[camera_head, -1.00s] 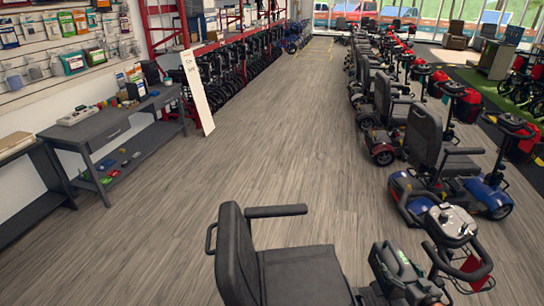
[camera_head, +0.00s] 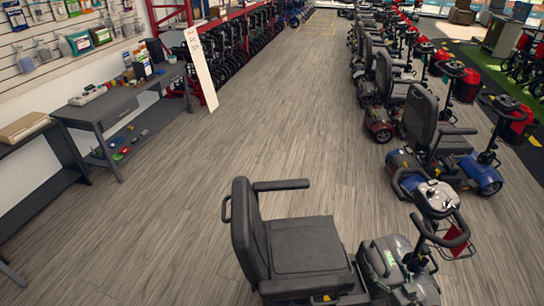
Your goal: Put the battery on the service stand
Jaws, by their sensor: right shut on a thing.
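My right gripper (camera_head: 388,262) is at the bottom right, dark against the grey scooter and hard to separate from it. It is shut on what looks like the battery; the outline of that thing is unclear, with greenish marks showing there. I cannot pick out the service stand with certainty. My left gripper is not in view.
A grey workbench (camera_head: 88,113) with small items stands at the left wall, and a dark table (camera_head: 70,178) is nearer. A row of scooters, including a blue one (camera_head: 483,178), lines the right. The wooden floor (camera_head: 270,110) between is clear.

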